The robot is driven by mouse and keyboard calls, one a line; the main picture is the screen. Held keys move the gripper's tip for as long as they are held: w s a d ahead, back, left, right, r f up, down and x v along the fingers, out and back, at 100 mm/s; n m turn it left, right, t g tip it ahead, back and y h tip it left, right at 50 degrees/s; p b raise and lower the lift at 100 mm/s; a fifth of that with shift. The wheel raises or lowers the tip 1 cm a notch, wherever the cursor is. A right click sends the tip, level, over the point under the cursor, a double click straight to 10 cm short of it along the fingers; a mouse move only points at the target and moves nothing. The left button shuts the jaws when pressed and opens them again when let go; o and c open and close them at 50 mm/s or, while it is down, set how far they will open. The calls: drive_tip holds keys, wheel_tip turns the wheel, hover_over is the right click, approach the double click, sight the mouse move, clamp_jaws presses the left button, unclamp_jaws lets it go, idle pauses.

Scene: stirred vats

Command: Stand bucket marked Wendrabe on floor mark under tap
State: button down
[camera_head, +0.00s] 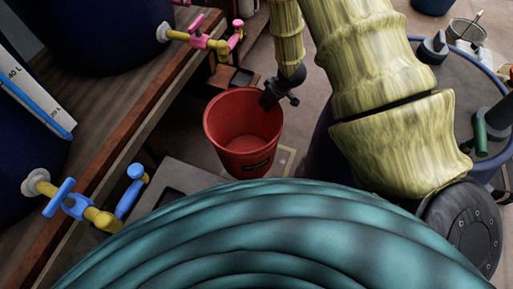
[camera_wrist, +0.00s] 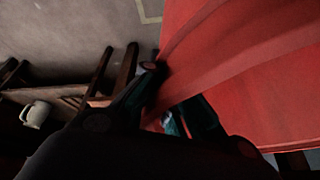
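A red bucket (camera_head: 243,130) is near the middle of the head view, open side up, and looks empty. A small dark label (camera_head: 258,166) is on its near side, too small to read. My gripper (camera_head: 278,92) is at the bucket's right rim, one finger inside. In the wrist view my gripper (camera_wrist: 165,100) closes on the wall of the bucket (camera_wrist: 250,70). I cannot tell whether the bucket touches the floor.
A pink tap (camera_head: 205,40) and a blue tap (camera_head: 80,203) stick out from dark vats over a wooden bench edge (camera_head: 150,110). A grey plate (camera_head: 178,185) lies near the blue tap. A dark blue drum (camera_head: 325,150) stands right of the bucket, partly behind my arm.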

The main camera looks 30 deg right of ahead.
drive_tip(key=w+d+f+b, duration=0.2)
drive_tip(key=d+f+b, duration=0.2)
drive_tip(key=f+b, duration=0.5)
drive_tip(key=w+d+f+b, duration=0.3)
drive_tip(key=f+b, duration=0.6)
drive_tip(key=f, duration=0.6)
drive_tip(key=shift+w+d+f, duration=0.2)
drive_tip(key=shift+d, duration=0.2)
drive_tip(key=shift+f, duration=0.15)
drive_tip(key=c, duration=1.6)
unclamp_jaws()
drive_tip(key=shift+c, duration=0.2)
drive_tip(key=p+v, duration=0.5)
drive_tip(key=v, duration=0.7)
drive_tip(key=shift+d, duration=0.2)
drive_tip(key=shift+w, duration=0.15)
